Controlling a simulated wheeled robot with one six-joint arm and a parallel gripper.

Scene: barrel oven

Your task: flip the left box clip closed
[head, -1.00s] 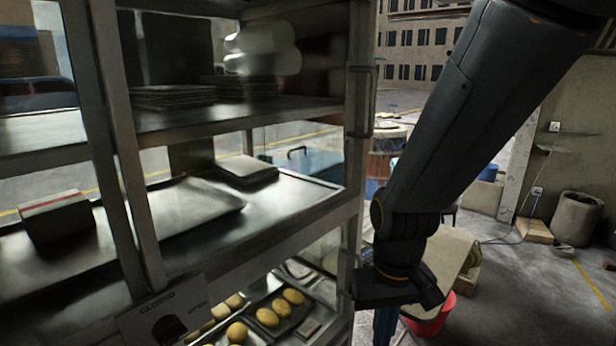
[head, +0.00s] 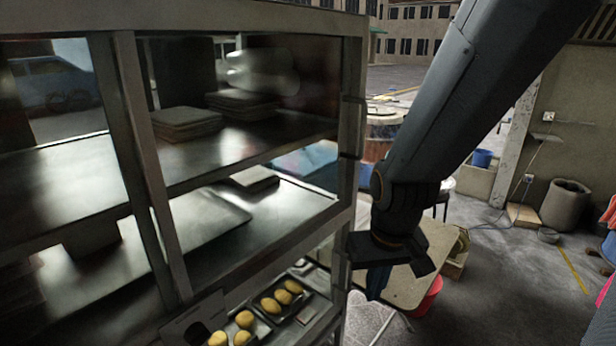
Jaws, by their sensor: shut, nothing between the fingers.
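I cannot make out the left box clip or its box in this view. My arm comes down from the upper right, just right of the glass cabinet. My gripper (head: 377,287) hangs at its lower end, beside the cabinet's right post and in front of a pale table top. It is small and dark here. It is shut, with nothing seen held in it.
The glass cabinet (head: 352,110) fills the left, with trays and yellow buns (head: 284,297) low inside. A pale table (head: 425,262) and a red bucket (head: 429,296) stand behind my gripper. A barrel (head: 383,122) stands farther back. Open floor lies at right.

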